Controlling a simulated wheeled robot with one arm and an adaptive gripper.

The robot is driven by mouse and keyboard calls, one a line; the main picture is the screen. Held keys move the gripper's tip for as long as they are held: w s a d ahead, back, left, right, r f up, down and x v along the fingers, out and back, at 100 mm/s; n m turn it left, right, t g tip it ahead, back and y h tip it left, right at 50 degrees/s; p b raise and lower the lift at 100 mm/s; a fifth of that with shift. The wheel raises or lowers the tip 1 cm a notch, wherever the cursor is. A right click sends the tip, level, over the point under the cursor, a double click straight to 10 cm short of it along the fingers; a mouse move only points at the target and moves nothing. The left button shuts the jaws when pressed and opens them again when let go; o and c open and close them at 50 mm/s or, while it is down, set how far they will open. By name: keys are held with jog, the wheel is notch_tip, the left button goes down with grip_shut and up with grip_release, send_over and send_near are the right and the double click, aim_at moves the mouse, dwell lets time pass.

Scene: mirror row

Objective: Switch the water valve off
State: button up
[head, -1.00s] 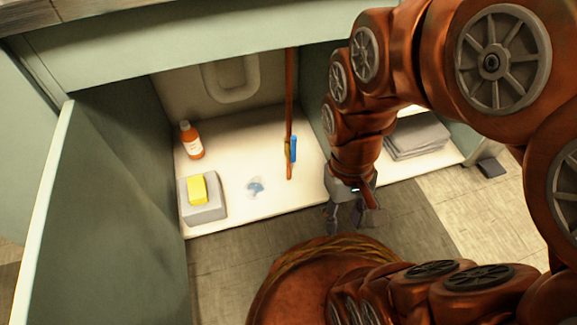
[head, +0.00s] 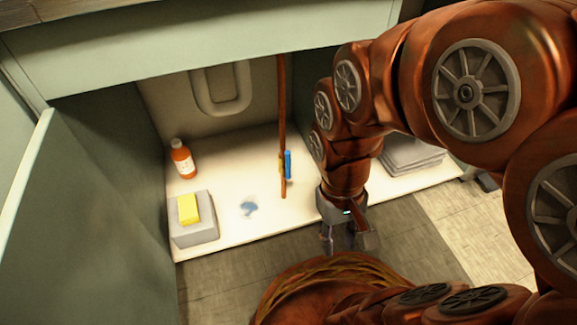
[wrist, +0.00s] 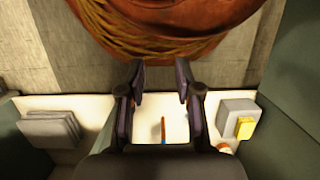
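The water valve is a blue lever handle (head: 288,164) on a vertical copper pipe (head: 282,120) inside the open under-sink cabinet. The handle stands upright, alongside the pipe, in the head view. My gripper (head: 344,246) points down in front of the cabinet's front edge, to the right of the pipe and nearer to me. In the wrist view my gripper (wrist: 160,84) has its two fingers apart with nothing between them. The pipe (wrist: 163,128) with a bit of blue also shows there, farther off beyond the fingers.
An orange bottle (head: 183,160), a grey block (head: 196,232) with a yellow sponge (head: 188,209) and a blue-white puddle-like patch (head: 248,208) are on the cabinet floor. Folded grey cloths (head: 412,157) lie right. An open door (head: 85,215) stands left.

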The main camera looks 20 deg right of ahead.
jog(key=shift+r, duration=0.25)
jog(key=shift+c, duration=0.8)
jog(key=shift+g, duration=0.3)
jog(key=r+p, duration=0.4)
jog(key=s+r+p, duration=0.1)
jog(key=r+p, duration=0.3)
jog(key=s+r+p, duration=0.1)
jog(key=r+p, duration=0.3)
jog(key=shift+s+d+r+p, duration=0.1)
jog(key=shift+s+r+p, duration=0.05)
jog(key=shift+r+p, duration=0.15)
grip_shut()
jog(key=shift+s, duration=0.2)
